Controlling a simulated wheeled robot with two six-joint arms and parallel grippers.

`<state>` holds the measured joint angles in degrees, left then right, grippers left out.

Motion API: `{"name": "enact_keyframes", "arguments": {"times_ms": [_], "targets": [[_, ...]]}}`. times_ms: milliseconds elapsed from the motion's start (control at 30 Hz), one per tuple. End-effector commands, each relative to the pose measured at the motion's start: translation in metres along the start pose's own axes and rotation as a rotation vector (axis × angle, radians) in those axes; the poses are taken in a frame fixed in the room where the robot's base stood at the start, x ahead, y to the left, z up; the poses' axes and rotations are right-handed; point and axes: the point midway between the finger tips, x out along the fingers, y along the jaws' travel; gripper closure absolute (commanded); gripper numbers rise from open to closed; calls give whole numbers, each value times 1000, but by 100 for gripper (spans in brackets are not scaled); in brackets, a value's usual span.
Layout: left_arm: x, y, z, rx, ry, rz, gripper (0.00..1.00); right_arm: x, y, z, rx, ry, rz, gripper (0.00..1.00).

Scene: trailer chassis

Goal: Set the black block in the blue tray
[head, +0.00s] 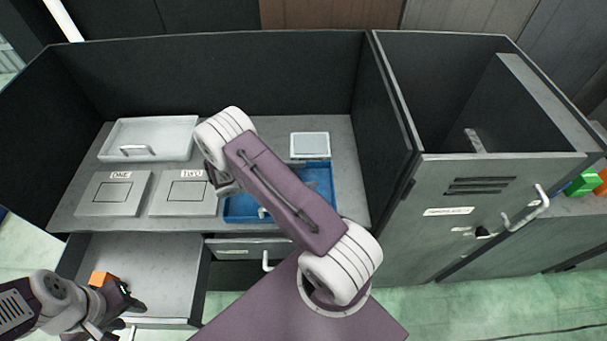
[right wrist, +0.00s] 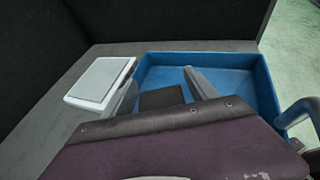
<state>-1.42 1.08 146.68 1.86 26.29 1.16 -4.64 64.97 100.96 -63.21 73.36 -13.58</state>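The blue tray (head: 238,211) sits on the counter, partly hidden in the head view by my right arm. In the right wrist view the blue tray (right wrist: 262,88) lies under and beyond my right gripper (right wrist: 162,78). My left gripper (head: 125,308) is low at the left, by the open drawer.
A white box (head: 310,146) stands behind the blue tray. A white tray (head: 150,138) and plates marked ONE (head: 113,195) and TWO (head: 186,196) are left. Dark walls border the counter.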

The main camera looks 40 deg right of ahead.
Motion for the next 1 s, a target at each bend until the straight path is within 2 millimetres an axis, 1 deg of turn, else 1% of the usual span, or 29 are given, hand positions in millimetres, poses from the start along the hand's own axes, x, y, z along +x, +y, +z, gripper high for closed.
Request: {"name": "enact_keyframes", "arguments": {"times_ms": [167, 200, 267, 367, 500, 600, 700, 833, 1000], "targets": [[-1, 0, 0, 0, 0, 0, 64, -1, 0, 1, 0, 0, 0, 33], [-4, 0, 0, 0, 0, 0, 64, -2, 0, 5, 0, 0, 0, 33], [-2, 0, 0, 0, 0, 0, 64, -8, 1, 3, 2, 0, 3, 33], [2, 0, 0, 0, 0, 0, 64, -30, 1, 2, 2, 2, 6, 33], [6, 0, 1, 0, 0, 0, 64, -68, 1, 1, 3, 2, 6, 33], [8, 0, 1, 0, 0, 0, 64, -92, 1, 1, 3, 2, 5, 33], [10, 0, 1, 0, 0, 0, 64, -109, 0, 2, 2, 2, 3, 33], [10, 0, 1, 0, 0, 0, 64, -120, 0, 3, 0, 0, 1, 33], [10, 0, 1, 0, 0, 0, 64, -122, 0, 4, 0, 0, -1, 33]]}}
